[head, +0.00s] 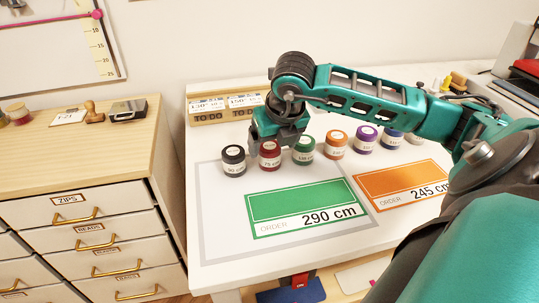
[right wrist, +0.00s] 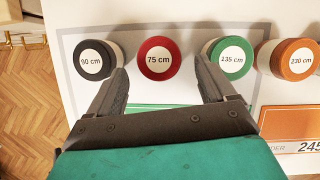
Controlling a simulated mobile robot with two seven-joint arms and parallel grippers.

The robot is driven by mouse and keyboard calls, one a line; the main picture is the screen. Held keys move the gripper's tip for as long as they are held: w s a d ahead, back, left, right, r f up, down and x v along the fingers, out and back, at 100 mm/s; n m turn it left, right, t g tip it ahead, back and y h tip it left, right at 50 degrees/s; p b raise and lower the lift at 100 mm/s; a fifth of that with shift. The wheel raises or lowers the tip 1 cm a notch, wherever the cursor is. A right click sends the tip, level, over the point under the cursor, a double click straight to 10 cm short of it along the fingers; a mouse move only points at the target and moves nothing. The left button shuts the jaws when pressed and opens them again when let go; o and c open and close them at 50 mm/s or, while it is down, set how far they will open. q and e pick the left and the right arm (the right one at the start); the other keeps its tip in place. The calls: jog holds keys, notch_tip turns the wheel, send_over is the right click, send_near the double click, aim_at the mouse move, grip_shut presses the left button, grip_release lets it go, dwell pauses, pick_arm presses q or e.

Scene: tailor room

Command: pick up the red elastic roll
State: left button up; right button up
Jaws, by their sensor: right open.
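The red elastic roll (head: 269,155) stands upright on the white table in a row of rolls, between the black roll (head: 233,160) and the green roll (head: 303,151). In the right wrist view the red roll (right wrist: 158,58) has a white "75 cm" label and lies just beyond the fingertips, centred between them. My right gripper (right wrist: 162,72) is open and empty. Its fingertips lie close to the black roll (right wrist: 93,60) and the green roll (right wrist: 230,58); I cannot tell whether they touch. In the head view my right gripper (head: 280,140) hangs over the red roll. My left gripper is not in view.
A green order card (head: 302,208) and an orange order card (head: 405,185) lie in front. "TO DO" holders (head: 208,116) stand behind. A drawer cabinet (head: 70,150) is at the left.

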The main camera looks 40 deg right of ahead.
aim_at(271, 148)
jog(key=x, duration=0.5)
jog(key=shift+f, duration=0.1)
jog(key=shift+c, duration=0.2)
jog(key=c, duration=1)
